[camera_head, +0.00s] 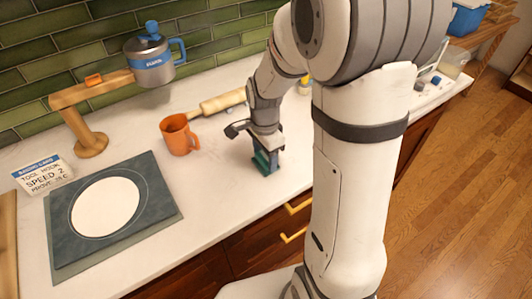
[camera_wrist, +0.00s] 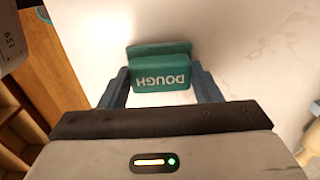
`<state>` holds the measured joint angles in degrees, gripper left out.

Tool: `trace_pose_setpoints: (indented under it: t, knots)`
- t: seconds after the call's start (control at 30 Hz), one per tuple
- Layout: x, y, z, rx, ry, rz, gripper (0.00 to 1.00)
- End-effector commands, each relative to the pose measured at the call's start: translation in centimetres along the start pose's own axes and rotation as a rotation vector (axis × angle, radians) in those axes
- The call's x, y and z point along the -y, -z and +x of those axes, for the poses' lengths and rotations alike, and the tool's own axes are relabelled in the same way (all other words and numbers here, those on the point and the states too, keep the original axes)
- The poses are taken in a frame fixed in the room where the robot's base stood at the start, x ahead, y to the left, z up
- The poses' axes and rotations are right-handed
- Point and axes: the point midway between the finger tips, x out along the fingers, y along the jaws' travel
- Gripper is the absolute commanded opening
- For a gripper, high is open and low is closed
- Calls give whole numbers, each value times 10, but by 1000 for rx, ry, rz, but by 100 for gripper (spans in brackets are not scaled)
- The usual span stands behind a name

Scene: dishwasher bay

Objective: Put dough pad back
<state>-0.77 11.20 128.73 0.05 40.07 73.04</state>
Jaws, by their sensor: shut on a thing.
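The dough pad is a teal block (camera_wrist: 160,76) with the word DOUGH on it, upside down in the wrist view. My gripper (camera_wrist: 162,86) is shut on it, with one dark finger at each side. In the head view the teal pad (camera_head: 265,162) is below my gripper (camera_head: 263,150), at or just above the white counter, right of the orange mug. I cannot tell whether the pad touches the counter.
An orange mug (camera_head: 179,135) and a rolling pin (camera_head: 218,103) are near my gripper. A dark mat (camera_head: 160,205) with a white disc (camera_head: 105,207), a sign (camera_head: 43,174) and a wooden stand (camera_head: 90,140) beside a blue-lidded pot (camera_head: 150,70) are left. Counter (camera_head: 225,190) is clear between mat and pad.

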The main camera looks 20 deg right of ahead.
Motion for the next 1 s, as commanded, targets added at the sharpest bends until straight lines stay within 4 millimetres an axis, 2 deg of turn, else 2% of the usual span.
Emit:
trace_pose_setpoints:
  t: [0.03,0.07,0.3,0.53,0.67,0.77,1.0]
  knots:
    - [0,0,3,0,0,0,36]
    - [0,0,2,0,0,0,59]
    - [0,0,2,0,0,-1,79]
    - [0,-1,1,0,0,-2,79]
    - [1,-1,-6,-1,2,-2,79]
    - [2,0,-21,-2,6,-2,79]
    - [2,-1,-74,-2,6,-3,79]
